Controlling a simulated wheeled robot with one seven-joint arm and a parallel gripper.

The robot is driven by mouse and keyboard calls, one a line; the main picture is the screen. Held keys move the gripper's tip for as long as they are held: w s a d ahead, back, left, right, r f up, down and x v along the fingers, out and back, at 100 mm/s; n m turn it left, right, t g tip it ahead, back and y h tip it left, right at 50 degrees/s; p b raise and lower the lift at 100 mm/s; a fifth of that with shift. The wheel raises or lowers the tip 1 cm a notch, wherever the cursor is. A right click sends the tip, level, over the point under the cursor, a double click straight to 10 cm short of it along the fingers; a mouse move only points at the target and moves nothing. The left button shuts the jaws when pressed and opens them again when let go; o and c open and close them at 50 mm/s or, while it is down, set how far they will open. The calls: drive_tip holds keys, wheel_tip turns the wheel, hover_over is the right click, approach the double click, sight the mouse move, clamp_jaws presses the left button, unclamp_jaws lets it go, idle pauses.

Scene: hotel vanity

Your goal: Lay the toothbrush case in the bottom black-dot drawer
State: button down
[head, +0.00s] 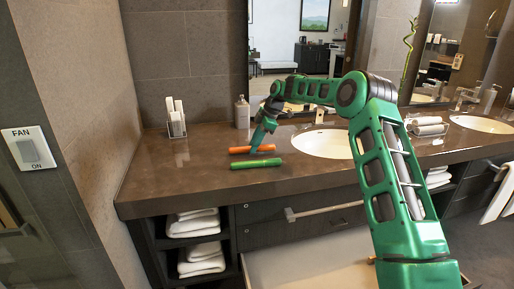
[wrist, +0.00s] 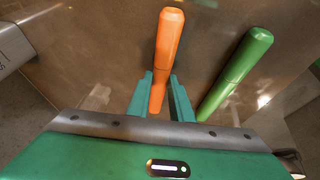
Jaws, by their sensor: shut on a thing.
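An orange toothbrush case (head: 262,149) lies on the brown counter, near its front left part. A green case (head: 256,164) lies just in front of it, roughly parallel and apart from it. My gripper (head: 254,146) reaches down to the orange case. In the wrist view, its two teal fingers (wrist: 160,92) are shut on the orange case (wrist: 166,45), one on each side, and the green case (wrist: 236,72) lies to the right outside them. Below the counter a lower drawer (head: 300,265) stands pulled open, with a pale inside. My arm hides its right part. I cannot make out a black dot.
An upper drawer with a bar handle (head: 320,212) is shut above the open one. A sink (head: 328,143) is right of the cases. A white holder (head: 176,120) and a bottle (head: 242,112) stand behind. Open shelves hold folded towels (head: 194,222).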

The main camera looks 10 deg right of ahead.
drive_tip(key=shift+f, duration=0.3)
drive_tip(key=shift+f, duration=0.15)
drive_tip(key=c, duration=1.6)
unclamp_jaws()
